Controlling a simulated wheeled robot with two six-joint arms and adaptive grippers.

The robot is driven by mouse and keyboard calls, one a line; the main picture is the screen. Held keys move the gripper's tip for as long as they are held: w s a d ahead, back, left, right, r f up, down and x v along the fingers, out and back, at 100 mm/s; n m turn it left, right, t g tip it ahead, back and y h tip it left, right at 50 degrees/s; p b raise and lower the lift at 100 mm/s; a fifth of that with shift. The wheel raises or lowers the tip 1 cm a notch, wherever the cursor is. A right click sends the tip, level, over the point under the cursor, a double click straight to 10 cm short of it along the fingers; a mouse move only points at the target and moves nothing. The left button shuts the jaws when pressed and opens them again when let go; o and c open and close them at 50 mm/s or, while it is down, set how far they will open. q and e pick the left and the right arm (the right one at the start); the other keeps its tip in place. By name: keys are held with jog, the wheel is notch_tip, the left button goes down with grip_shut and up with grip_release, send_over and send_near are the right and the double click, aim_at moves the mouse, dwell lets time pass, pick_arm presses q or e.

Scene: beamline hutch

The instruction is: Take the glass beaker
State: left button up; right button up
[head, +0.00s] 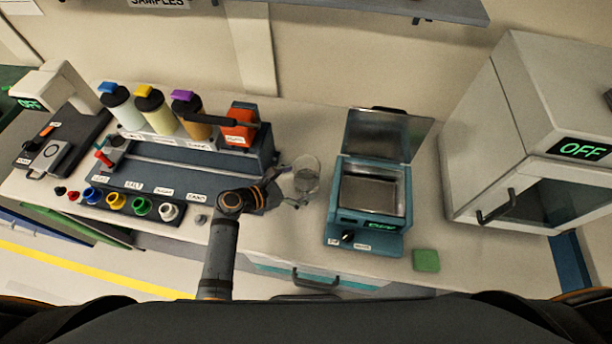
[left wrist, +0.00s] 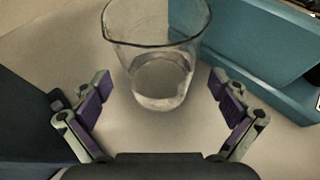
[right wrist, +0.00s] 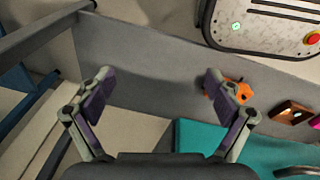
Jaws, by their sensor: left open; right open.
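The clear glass beaker (head: 307,179) stands upright on the bench, just left of the teal open-lidded device. In the left wrist view the beaker (left wrist: 158,62) is straight ahead, with some clear content low in it. My left gripper (head: 292,196) is open, its fingers pointing at the beaker. In the left wrist view its fingertips (left wrist: 160,90) lie to either side of the beaker's lower part, with gaps on both sides. My right gripper (right wrist: 158,85) is open and empty, away from the beaker; it is not seen in the head view.
The teal device (head: 370,190) with its raised lid stands close right of the beaker. A bottle rack (head: 190,160) stands to the left. A green block (head: 426,260) lies at the front edge. A white oven-like cabinet (head: 530,140) stands at the right.

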pick_arm(q)
jog(key=x, duration=0.3)
jog(key=shift+s+a, duration=0.1)
jog(key=c, duration=1.5)
pick_arm(e)
jog(key=shift+s+a, duration=0.7)
jog(key=shift+s, duration=0.15)
